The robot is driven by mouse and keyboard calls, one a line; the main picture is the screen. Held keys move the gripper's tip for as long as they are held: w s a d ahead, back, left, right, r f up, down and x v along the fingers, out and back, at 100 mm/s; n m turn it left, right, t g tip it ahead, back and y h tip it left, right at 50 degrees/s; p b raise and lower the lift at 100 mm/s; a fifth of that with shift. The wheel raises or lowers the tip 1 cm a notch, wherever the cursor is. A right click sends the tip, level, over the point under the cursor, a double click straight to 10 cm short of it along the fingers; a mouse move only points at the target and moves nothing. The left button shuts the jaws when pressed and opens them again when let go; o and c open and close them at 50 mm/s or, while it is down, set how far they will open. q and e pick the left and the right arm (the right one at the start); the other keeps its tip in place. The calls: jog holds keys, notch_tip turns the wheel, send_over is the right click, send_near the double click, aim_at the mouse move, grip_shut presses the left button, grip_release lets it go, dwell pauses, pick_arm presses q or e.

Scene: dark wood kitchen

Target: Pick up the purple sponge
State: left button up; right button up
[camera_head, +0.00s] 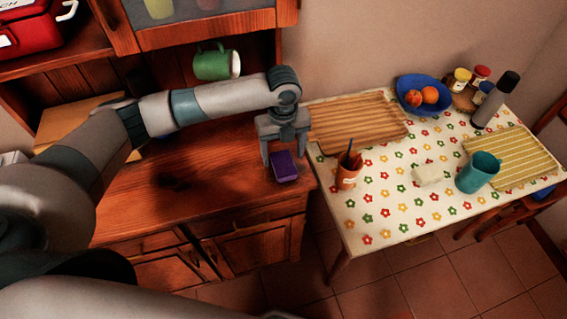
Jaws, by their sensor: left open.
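The purple sponge (285,167) lies on the wooden counter (215,180) near its right end. My left gripper (284,155) reaches in from the left and points down over the sponge. Its two fingers are apart, one to the left of the sponge and one near its right upper side. I cannot tell whether either finger touches it. The sponge appears to rest on the counter. My right gripper is not in view; a pale arm link of mine crosses the bottom edge.
A green mug (216,64) is on the cabinet behind my left arm. The table (385,215) at right has a flowered cloth, a terracotta pencil pot (348,175), a teal cup (478,172), a pale block (429,174), a blue fruit bowl (424,107) and a wooden board (355,122).

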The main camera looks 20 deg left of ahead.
aim_at(283, 163)
pick_arm(q)
jog(key=shift+s+f+p, duration=0.1)
jog(key=shift+f+p, duration=0.55)
jog(key=shift+f, duration=1.2)
jog(key=shift+c, duration=0.4)
jog(key=c, duration=1)
